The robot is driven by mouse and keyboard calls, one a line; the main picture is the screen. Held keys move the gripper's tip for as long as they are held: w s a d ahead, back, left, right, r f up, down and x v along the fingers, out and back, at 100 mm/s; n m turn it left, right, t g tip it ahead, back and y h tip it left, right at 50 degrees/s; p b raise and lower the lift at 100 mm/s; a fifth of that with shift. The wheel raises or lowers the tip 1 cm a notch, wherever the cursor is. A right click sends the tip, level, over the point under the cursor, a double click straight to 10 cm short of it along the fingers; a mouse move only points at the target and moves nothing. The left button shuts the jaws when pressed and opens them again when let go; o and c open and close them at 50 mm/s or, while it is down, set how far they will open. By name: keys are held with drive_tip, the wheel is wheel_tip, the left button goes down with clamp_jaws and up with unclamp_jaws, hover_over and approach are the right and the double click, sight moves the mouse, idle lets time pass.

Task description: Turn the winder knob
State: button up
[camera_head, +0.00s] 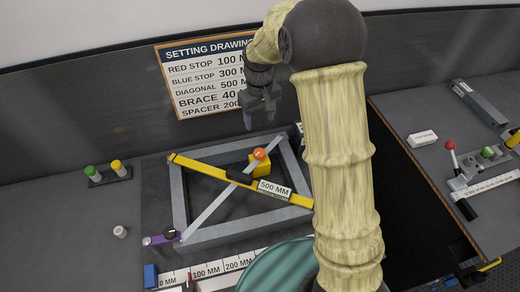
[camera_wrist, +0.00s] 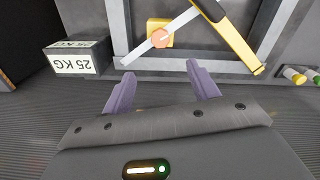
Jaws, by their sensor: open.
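No label names the winder knob, and I cannot tell for certain which knob it is. An orange knob (camera_head: 259,154) sits on a yellow block (camera_head: 261,168) at the far side of the grey frame (camera_head: 181,205). In the wrist view the orange knob (camera_wrist: 160,38) lies beyond my fingertips. A purple piece with a small dark knob (camera_head: 161,239) is at the frame's near left corner. My gripper (camera_head: 260,118), with purple fingers, is open and empty. It hangs above the far side of the frame, apart from both knobs. The wrist view also shows my gripper (camera_wrist: 160,82) with fingers spread.
A yellow bar (camera_head: 203,169) marked 500 MM and a silver diagonal bar (camera_head: 213,207) cross the frame. A block marked 25 KG (camera_wrist: 76,58) stands beside it. A "SETTING DRAWING" board (camera_head: 205,75) stands behind. Green and yellow pegs (camera_head: 108,177) stand left. The bench far left is clear.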

sight(260, 152)
drive_tip(key=f+p, duration=0.1)
drive_tip(key=f, duration=0.4)
drive_tip(key=f+p, duration=0.1)
drive_tip(key=f, duration=0.3)
drive_tip(key=f+p, duration=0.2)
drive_tip(key=f, duration=0.3)
drive_tip(key=shift+a+f, duration=0.25)
drive_tip(key=shift+f, duration=0.1)
drive_tip(key=shift+d+f, duration=0.25)
drive_tip(key=shift+f, duration=0.3)
drive_tip(key=shift+w, duration=0.1)
drive_tip(key=c, duration=1)
drive_tip(key=shift+d, duration=0.1)
